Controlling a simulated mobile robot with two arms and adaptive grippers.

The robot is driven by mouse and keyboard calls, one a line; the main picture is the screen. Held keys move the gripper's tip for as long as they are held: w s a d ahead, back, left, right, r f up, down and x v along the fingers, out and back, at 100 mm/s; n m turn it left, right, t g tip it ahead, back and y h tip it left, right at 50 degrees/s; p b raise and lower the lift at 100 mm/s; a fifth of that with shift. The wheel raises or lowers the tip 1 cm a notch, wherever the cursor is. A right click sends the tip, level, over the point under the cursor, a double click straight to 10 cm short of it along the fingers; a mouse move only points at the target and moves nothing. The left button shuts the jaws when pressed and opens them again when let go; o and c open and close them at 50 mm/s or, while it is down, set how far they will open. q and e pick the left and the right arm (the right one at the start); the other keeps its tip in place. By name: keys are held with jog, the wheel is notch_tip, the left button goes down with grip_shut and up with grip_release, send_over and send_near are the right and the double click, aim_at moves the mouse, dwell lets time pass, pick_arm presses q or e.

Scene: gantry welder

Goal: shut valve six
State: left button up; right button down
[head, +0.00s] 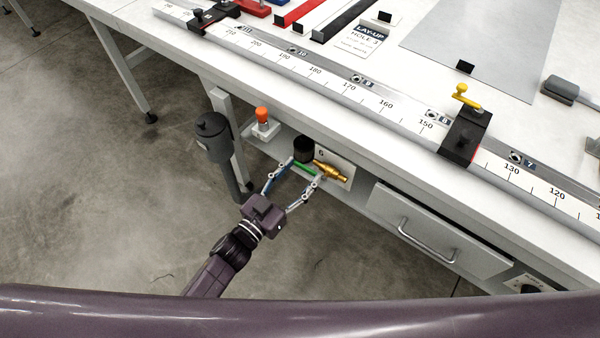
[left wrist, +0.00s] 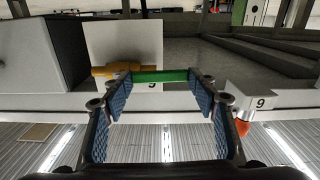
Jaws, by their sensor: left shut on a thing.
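Valve six has a brass body (head: 331,171) in front of a white plate marked 6, under the bench's front edge. Its green lever (head: 304,169) extends left from the brass body, roughly in line with it. My left gripper (head: 304,176) is shut on the green lever, one finger toward each end. In the left wrist view, the green lever (left wrist: 160,76) spans between the fingertips (left wrist: 160,92), and the brass body (left wrist: 117,69) is behind at left. The plate (left wrist: 125,42) appears upside down there. My right gripper is not in view.
A black round part (head: 303,149) is close beside the lever. An orange knob (head: 262,114) on a white block and a dark grey cylinder (head: 213,132) are to the left. A drawer (head: 438,232) is at right. Open floor (head: 100,220) lies left.

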pick_arm(q)
jog(key=shift+f+n, duration=0.15)
jog(key=shift+n, duration=0.15)
jog(key=s+d+f+n+b, duration=0.3)
jog(key=d+f+n, duration=0.1)
jog(key=n, duration=1.2)
jog(key=shift+f, duration=0.65)
jog(key=o, duration=1.7)
